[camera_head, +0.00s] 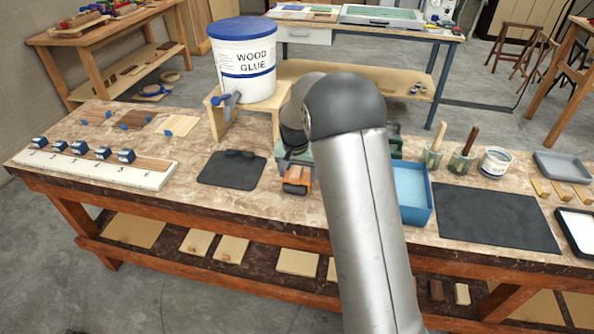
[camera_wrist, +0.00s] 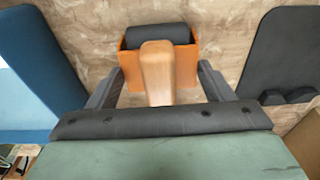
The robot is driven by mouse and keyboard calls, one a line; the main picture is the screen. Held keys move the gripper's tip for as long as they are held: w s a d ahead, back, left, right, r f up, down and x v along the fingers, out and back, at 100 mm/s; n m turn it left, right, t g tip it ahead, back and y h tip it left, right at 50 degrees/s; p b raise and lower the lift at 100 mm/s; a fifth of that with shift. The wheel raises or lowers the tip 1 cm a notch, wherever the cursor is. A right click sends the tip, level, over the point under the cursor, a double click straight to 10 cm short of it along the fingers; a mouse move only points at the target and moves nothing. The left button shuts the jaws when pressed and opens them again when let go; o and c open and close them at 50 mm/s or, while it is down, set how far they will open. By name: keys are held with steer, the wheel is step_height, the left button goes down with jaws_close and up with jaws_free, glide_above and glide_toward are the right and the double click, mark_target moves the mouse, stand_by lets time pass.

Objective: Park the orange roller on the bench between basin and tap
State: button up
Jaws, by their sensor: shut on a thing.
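The orange roller (camera_head: 297,187) shows below my arm in the head view, between the blue basin (camera_head: 427,207) and the blue tap (camera_head: 229,103) on the white glue bucket. In the wrist view, the roller (camera_wrist: 186,60) has an orange frame, a black cylinder and a wooden handle (camera_wrist: 157,75) pointing back to my gripper (camera_wrist: 158,82). The gripper's dark fingers flank the handle and are shut on the roller. The basin (camera_wrist: 30,75) is at the left of the wrist view. I cannot tell whether the roller touches the bench. My arm hides part of the basin.
A black mat (camera_head: 225,178) lies below the tap, left of the roller. The wood glue bucket (camera_head: 243,60) stands on a wooden stand. Brush jars (camera_head: 433,157) and a larger dark mat (camera_head: 490,215) are to the right. Bare bench shows between roller and black mat.

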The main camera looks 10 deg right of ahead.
steer(key=shift+f+b, duration=0.4)
steer(key=shift+s+f, duration=0.1)
steer(key=shift+f, duration=0.15)
steer(key=shift+c, duration=1.3)
steer(key=o, duration=1.2)
steer(key=shift+r, duration=0.15)
